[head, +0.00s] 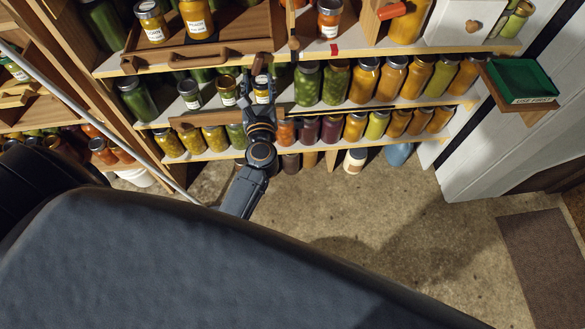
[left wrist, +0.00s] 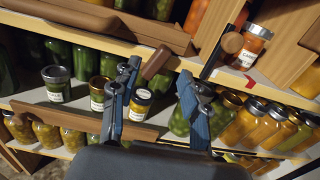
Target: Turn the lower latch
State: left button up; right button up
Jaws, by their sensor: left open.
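A dark brown wooden bar, which looks like the lower latch (left wrist: 156,62), sits tilted at the front edge of a shelf board in the left wrist view. In the head view its top shows just beyond my fingertips (head: 259,63). My left gripper (head: 261,77) is open and empty, pointing at the shelf. In the left wrist view its two blue-grey fingers (left wrist: 160,72) stand wide apart, with the bar between their tips, nearer the left one. I cannot tell whether they touch it. My right gripper is not in view.
A wooden rail (left wrist: 85,118) runs below labelled jars (left wrist: 58,84). A round brown knob (left wrist: 232,42) stands right of the latch, by an orange jar (left wrist: 252,46). Jar rows crowd both sides. A green tray (head: 522,80) is at the right. The concrete floor (head: 400,220) is clear.

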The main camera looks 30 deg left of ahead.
pick_arm(q)
jog(key=b+v, duration=0.1)
jog(key=v, duration=0.4)
jog(key=s+d+f+m+g+h, duration=0.1)
jog(key=s+d+f+m+h, duration=0.1)
jog(key=f+m, duration=0.6)
jog(key=s+d+f+m+g+h, duration=0.1)
jog(key=s+d+f+m+h, duration=0.2)
jog(key=d+f+m, duration=0.3)
jog(key=s+d+f+m+g+h, duration=0.1)
jog(key=d+f+m+h, duration=0.3)
jog(key=f+m, duration=0.7)
notch_tip(320, 180, down, 5)
jog(key=shift+s+d+r+m, duration=0.15)
jog(key=shift+s+d+m, duration=0.2)
jog(key=shift+s, duration=0.35)
